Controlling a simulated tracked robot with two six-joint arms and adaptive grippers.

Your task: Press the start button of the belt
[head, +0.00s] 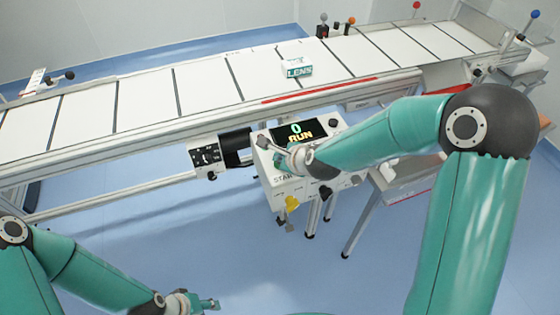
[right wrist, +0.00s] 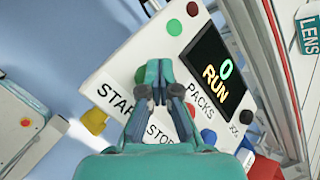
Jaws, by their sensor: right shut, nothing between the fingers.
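The control box (head: 262,165) stands in front of the belt (head: 210,85), its dark display (head: 300,131) reading 0 and RUN. In the right wrist view its white panel (right wrist: 110,72) carries labels START (right wrist: 112,98), STOP and PACKS, and red, blue and green buttons. Contact cannot be told. My left gripper (head: 206,303) is low, away from the box.
A white pack marked LENS (head: 298,69) lies on the belt. A grey box with a knob (head: 205,154) hangs under the belt's front rail. A yellow knob (head: 292,203) is on the control box's front. A tray stand (head: 405,175) is at the right. The blue floor in front is clear.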

